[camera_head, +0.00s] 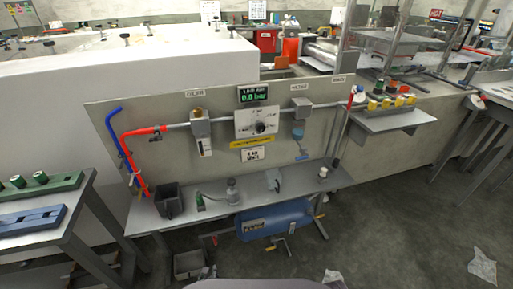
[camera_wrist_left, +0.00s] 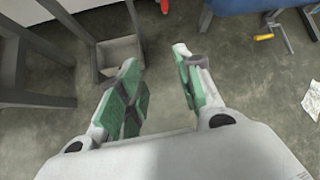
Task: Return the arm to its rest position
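My left gripper (camera_wrist_left: 157,60) shows in the left wrist view with its two green-padded fingers spread apart. Nothing is between them; the grey floor (camera_wrist_left: 165,110) shows through the gap. It points down at the floor, with an open grey bin (camera_wrist_left: 118,55) beyond its left finger. In the head view I cannot make out either gripper clearly; only a pale rounded part, which looks like my own body, shows at the bottom edge. My right gripper is in neither view.
A workbench (camera_head: 240,205) with an upright pipe panel (camera_head: 185,165) stands ahead. A blue tank (camera_head: 275,218) and the grey bin (camera_head: 188,264) are beneath it. A side table (camera_head: 75,210) stands left, a small shelf (camera_head: 385,121) right. Open floor (camera_head: 410,220) lies right; crumpled film (camera_head: 482,267) is there.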

